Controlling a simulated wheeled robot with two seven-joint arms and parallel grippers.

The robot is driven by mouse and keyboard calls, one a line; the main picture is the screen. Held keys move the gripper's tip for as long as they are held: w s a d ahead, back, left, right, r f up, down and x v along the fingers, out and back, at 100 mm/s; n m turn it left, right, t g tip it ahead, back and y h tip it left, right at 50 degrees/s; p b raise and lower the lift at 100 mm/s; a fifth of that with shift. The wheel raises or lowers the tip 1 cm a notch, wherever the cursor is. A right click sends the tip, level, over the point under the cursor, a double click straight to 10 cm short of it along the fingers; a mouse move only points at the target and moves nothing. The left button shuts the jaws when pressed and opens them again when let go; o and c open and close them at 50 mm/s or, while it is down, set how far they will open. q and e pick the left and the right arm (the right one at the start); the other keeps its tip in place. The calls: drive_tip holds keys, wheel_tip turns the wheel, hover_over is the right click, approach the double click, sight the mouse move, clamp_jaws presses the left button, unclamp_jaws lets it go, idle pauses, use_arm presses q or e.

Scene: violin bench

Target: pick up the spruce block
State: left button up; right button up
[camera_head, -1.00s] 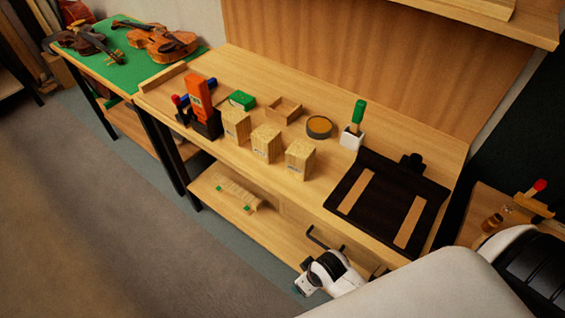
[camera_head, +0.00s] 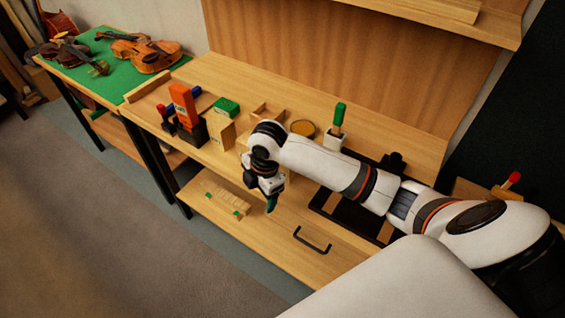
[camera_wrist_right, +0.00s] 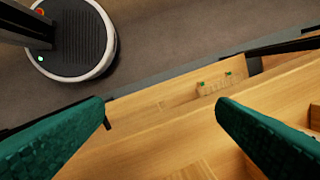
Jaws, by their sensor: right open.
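One pale wooden block (camera_head: 220,132) stands upright on the bench beside the black holder. Several such blocks stood in that row, and my right arm now hides most of the others. I cannot tell which is the spruce block, as the labels are too small to read. My right gripper (camera_head: 271,203) points down in front of the bench's front edge, apart from the visible block. In the right wrist view its two green fingers (camera_wrist_right: 161,112) are wide apart with nothing between them. A pale striped wooden surface (camera_wrist_right: 188,170) shows at the bottom there, perhaps a block top. My left gripper is not in view.
The bench (camera_head: 205,75) also holds an orange object (camera_head: 184,104), a green-topped box (camera_head: 226,107), a round tin (camera_head: 302,128) and a white cup (camera_head: 334,140) with a green handle. A dark tray (camera_head: 325,203) lies under my arm.

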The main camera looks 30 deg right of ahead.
drive_tip(key=w+d+r+n, duration=0.1)
drive_tip(key=w+d+r, duration=0.1)
drive_tip(key=d+r, duration=0.1)
drive_tip(key=w+d+r+n, duration=0.1)
drive_tip(key=d+r+n, duration=0.1)
drive_tip(key=r, duration=0.3)
drive_tip(key=w+d+r+n+g+h, duration=0.1)
drive_tip(key=w+d+r, duration=0.1)
drive_tip(key=d+r, duration=0.2)
drive_tip(key=shift+w+d+r+n, duration=0.2)
drive_tip(key=shift+w+d+n, duration=0.1)
drive_tip(key=shift+d+n, duration=0.15)
drive_tip(key=shift+d+r, duration=0.2)
drive_tip(key=shift+d, duration=0.05)
wheel_tip(320, 180, down, 6)
drive_tip(key=shift+f+p, duration=0.25)
drive_tip(key=shift+p, duration=0.65)
drive_tip(key=f, duration=0.1)
drive_tip(key=f+p, duration=0.1)
drive_tip(key=f, duration=0.2)
drive_tip(key=shift+s+d+f+p, duration=0.1)
drive_tip(key=shift+s+p, duration=0.2)
drive_tip(key=shift+f, duration=0.55)
drive_tip(key=c, duration=1.1)
